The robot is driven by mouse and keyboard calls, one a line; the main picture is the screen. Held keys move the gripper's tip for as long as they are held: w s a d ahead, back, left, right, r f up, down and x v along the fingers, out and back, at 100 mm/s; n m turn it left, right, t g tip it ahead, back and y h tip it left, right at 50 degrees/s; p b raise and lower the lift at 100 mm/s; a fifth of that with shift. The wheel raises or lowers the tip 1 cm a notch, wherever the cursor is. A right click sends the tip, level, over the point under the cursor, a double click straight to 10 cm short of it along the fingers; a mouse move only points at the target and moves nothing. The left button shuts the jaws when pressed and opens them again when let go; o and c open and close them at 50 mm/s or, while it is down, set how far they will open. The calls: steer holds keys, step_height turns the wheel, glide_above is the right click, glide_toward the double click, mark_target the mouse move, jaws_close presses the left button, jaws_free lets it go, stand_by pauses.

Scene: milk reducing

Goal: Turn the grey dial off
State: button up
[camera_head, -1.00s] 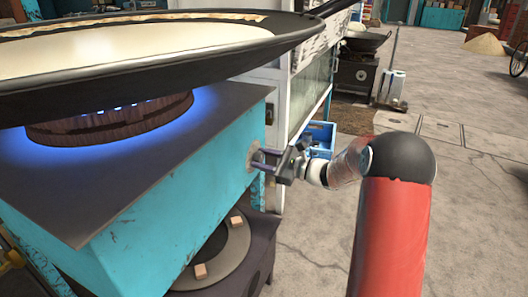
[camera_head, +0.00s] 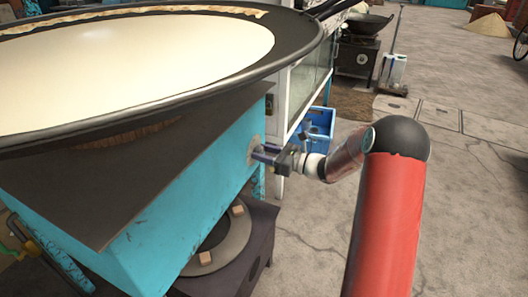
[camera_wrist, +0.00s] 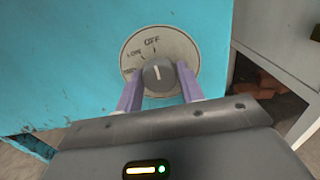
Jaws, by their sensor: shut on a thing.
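The grey dial (camera_wrist: 158,75) sits on a round pale plate (camera_wrist: 183,48) on the turquoise stove box. Its white mark points up, close to the OFF label. My gripper (camera_wrist: 159,70) has one purple finger on each side of the dial and is shut on it. In the head view, my gripper (camera_head: 257,152) reaches the right side of the turquoise stove (camera_head: 205,180), and the dial is hidden between the fingers. A wide pan (camera_head: 140,70) of white milk rests above the stove. No blue flame shows beneath it.
A blue crate (camera_head: 318,128) and a white-framed glass cabinet (camera_head: 305,90) stand behind my gripper. A lower dark stove (camera_head: 255,235) stands below the turquoise box. The paved floor at right is open.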

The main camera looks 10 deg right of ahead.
steer(key=o, duration=1)
steer(key=shift+d, duration=0.1)
steer(key=v, duration=0.7)
steer(key=shift+s+d, duration=0.2)
steer(key=shift+s, duration=0.1)
